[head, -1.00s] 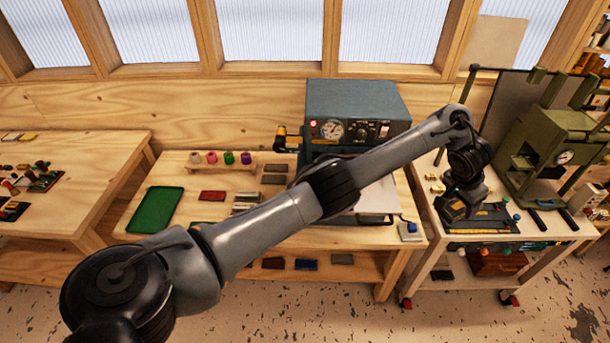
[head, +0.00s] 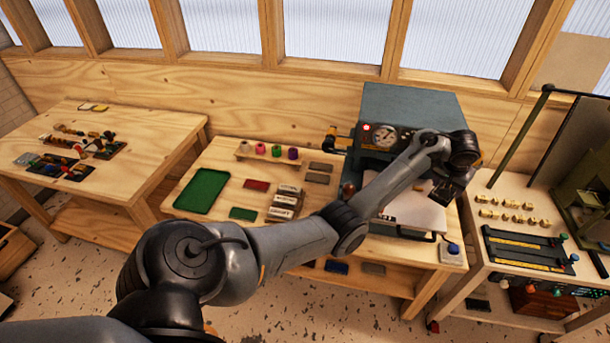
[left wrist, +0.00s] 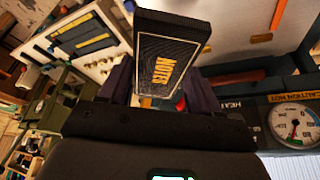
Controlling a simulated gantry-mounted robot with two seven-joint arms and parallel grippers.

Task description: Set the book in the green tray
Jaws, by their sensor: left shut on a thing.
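The green tray (head: 202,191) lies empty at the left end of the middle bench in the head view. My left gripper (head: 447,190) is well to its right, raised in front of the grey machine. In the left wrist view, the left gripper (left wrist: 160,88) is shut on a black book (left wrist: 172,48) marked "NOTES" in yellow. The book stands out beyond the fingers, slightly tilted in that view. In the head view, the dark book is hard to tell from the dark gripper. My right gripper is not in view.
The machine (head: 410,125) has a gauge and a white plate (head: 415,210) in front. Between plate and tray lie stacked foil blocks (head: 285,203), a red block (head: 256,185) and a green block (head: 243,213). A spool rack (head: 268,157) stands behind. A cart (head: 510,255) is at right.

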